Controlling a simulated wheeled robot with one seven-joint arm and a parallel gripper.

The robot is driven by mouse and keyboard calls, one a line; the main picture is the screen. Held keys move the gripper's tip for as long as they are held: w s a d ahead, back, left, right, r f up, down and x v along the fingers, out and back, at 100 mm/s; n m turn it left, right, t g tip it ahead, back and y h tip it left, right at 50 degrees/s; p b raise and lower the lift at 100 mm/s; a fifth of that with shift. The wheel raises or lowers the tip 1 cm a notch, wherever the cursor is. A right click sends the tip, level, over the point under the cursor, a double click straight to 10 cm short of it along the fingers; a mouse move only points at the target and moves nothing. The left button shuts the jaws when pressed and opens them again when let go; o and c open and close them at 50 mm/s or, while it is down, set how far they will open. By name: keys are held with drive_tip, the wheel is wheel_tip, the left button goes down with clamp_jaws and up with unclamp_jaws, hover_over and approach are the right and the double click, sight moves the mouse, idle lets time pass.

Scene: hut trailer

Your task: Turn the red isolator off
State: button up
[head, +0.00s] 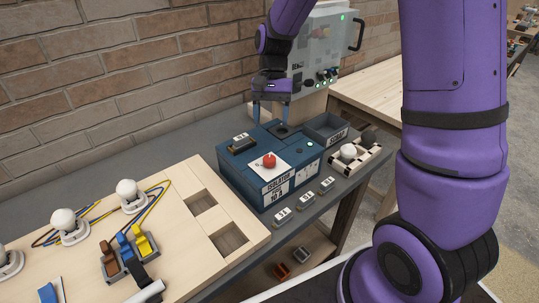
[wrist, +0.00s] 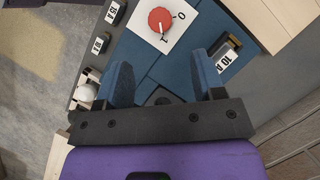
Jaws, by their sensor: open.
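The red isolator knob (head: 269,160) sits on a white square plate on top of the blue isolator box (head: 234,182). In the wrist view the knob (wrist: 160,17) is near the top edge. Its plate carries the marks I and O, and the knob's white pointer line appears turned towards the I. My gripper (head: 271,110) is over the back part of the box, behind the knob and apart from it. In the wrist view my gripper (wrist: 161,75) is open, with nothing between its blue fingers; the knob lies beyond the fingertips.
A dark 10 A fuse block (head: 241,144) stands on the box, left of the knob. An open grey bin (head: 326,128) is at the box's right. Labelled fuses (head: 282,215) lie in front. A wooden board (head: 180,235) with lamps is left; a grey cabinet (head: 325,45) stands behind.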

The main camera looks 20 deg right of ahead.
sight(270, 158)
drive_tip(key=x, duration=1)
drive_tip(key=shift+s+f, duration=0.1)
drive_tip(key=shift+f, duration=0.1)
drive_tip(key=c, duration=0.9)
